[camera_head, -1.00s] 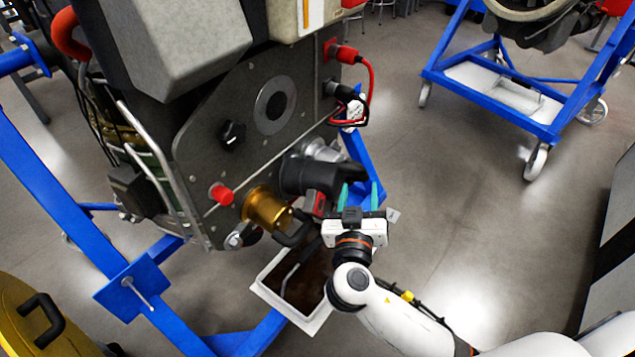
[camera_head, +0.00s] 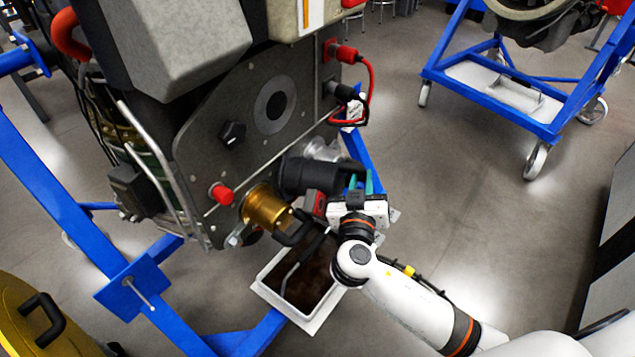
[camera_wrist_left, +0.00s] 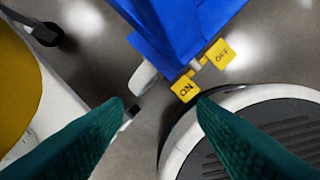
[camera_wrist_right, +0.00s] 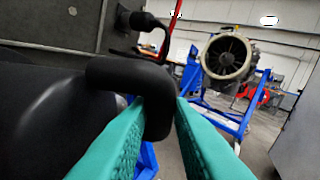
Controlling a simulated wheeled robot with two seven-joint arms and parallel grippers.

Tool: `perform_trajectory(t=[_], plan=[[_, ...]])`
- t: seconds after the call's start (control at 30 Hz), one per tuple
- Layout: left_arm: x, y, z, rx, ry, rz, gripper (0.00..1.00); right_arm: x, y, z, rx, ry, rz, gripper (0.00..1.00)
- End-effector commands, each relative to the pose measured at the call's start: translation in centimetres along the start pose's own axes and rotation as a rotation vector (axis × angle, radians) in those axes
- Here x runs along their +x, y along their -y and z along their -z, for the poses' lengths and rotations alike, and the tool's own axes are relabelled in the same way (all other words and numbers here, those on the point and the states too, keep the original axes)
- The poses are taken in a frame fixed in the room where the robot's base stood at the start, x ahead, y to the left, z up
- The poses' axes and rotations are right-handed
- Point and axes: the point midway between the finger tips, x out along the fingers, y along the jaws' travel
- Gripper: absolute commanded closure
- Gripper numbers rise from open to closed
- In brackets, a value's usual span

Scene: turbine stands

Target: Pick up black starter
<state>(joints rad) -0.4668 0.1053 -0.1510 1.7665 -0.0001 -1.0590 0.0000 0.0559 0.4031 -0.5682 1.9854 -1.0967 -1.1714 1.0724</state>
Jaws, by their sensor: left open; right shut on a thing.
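The black starter (camera_head: 308,176) is a dark cylinder sticking out from the grey gearbox panel, right of a gold cylinder. In the right wrist view the starter body (camera_wrist_right: 45,115) fills the left side, and its black curved handle (camera_wrist_right: 130,75) runs between my fingers. My right gripper (camera_head: 361,182) is shut on this handle, with teal fingers on both sides of it. A silvery round mount (camera_head: 322,150) shows just behind the starter. My left gripper (camera_wrist_left: 162,105) shows only in its wrist view, open and empty above the floor.
A gold cylinder with a black handle (camera_head: 266,208) is beside the starter. A white tray (camera_head: 268,290) lies below. Red and black cables (camera_head: 368,85) hang above right. A blue wheeled stand (camera_head: 500,105) is farther right; floor between is clear. In the left wrist view, a yellow ON tag (camera_wrist_left: 185,89) hangs near a wheel.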

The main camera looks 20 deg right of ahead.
Motion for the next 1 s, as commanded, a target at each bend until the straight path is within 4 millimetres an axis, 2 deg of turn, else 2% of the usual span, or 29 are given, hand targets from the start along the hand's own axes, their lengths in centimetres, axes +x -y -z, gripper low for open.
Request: perform_trajectory(t=[0.03,0.27,0.4,0.5,0.9,1.0], plan=[[-0.1,0.0,-0.1,0.0,0.001,0.0,0.48,0.1,0.1,-0.5,0.009,0.01,0.002,1.0],[-0.1,0.0,-0.1,0.0,0.001,0.0,0.48,0.0,0.2,-0.6,0.008,0.008,0.002,1.0],[-0.2,0.0,-0.2,0.0,0.006,0.0,0.48,-0.1,0.7,-1.6,0.012,0.01,0.002,1.0],[0.9,0.3,1.3,-0.001,-0.018,0.005,0.48,-0.1,1.1,-2.9,0.013,0.012,0.002,1.0],[3.4,0.3,3.1,0.003,-0.032,0.005,0.48,-0.2,2.3,-7.5,0.013,0.012,0.002,1.0],[3.4,0.3,2.9,0.003,-0.028,0.005,0.48,-0.7,3.3,-6.8,0.008,0.008,0.002,1.0]])
